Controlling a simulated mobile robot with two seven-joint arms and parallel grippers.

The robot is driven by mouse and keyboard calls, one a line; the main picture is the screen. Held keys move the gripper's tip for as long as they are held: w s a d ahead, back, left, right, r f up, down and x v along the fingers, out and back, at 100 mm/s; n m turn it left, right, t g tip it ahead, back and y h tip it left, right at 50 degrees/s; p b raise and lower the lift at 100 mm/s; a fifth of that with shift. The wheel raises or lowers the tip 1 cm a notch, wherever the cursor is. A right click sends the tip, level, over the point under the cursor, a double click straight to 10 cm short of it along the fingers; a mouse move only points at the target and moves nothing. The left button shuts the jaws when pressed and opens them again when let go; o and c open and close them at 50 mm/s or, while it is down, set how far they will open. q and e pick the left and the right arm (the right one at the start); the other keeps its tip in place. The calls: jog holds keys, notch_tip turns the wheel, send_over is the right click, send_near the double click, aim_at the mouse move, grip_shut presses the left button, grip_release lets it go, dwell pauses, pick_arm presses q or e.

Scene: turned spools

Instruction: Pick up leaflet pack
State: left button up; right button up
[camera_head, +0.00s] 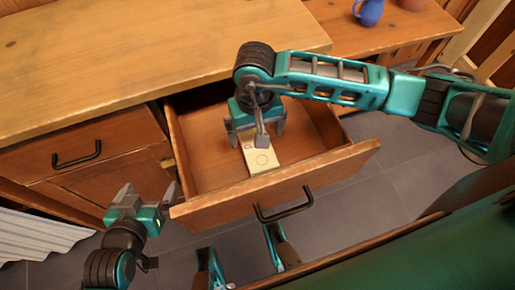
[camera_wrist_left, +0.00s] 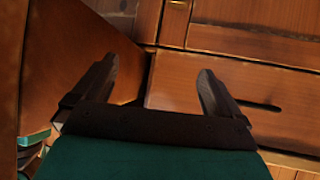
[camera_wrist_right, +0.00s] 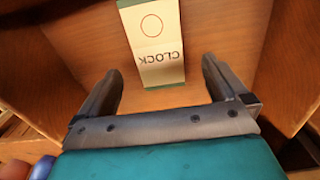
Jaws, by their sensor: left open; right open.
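The leaflet pack (camera_head: 263,160) is a cream block with a ring mark, lying on the floor of the open drawer (camera_head: 205,155). In the right wrist view the pack (camera_wrist_right: 155,45) shows the word CLOCK and a ring. My right gripper (camera_head: 258,135) is open above the drawer, over the pack, and hides part of it in the head view. In the right wrist view the pack lies beyond and between the open fingers (camera_wrist_right: 160,85). My left gripper (camera_head: 145,194) is open and empty, outside the drawer near its front left corner. Its fingers (camera_wrist_left: 157,85) show empty in the left wrist view.
The drawer's front panel (camera_head: 280,185) with a black handle (camera_head: 284,207) and its side walls surround the pack. A wooden worktop (camera_head: 150,45) overhangs behind. A closed drawer with a handle (camera_head: 77,156) is at left. A blue jug (camera_head: 369,12) stands on the far table.

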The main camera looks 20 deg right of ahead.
aim_at(258, 150)
jog(key=f, duration=0.5)
jog(key=shift+s+d+f+b, duration=0.1)
jog(key=shift+s+f+b, duration=0.15)
jog(key=shift+f+b, duration=0.15)
jog(key=c, duration=1.1)
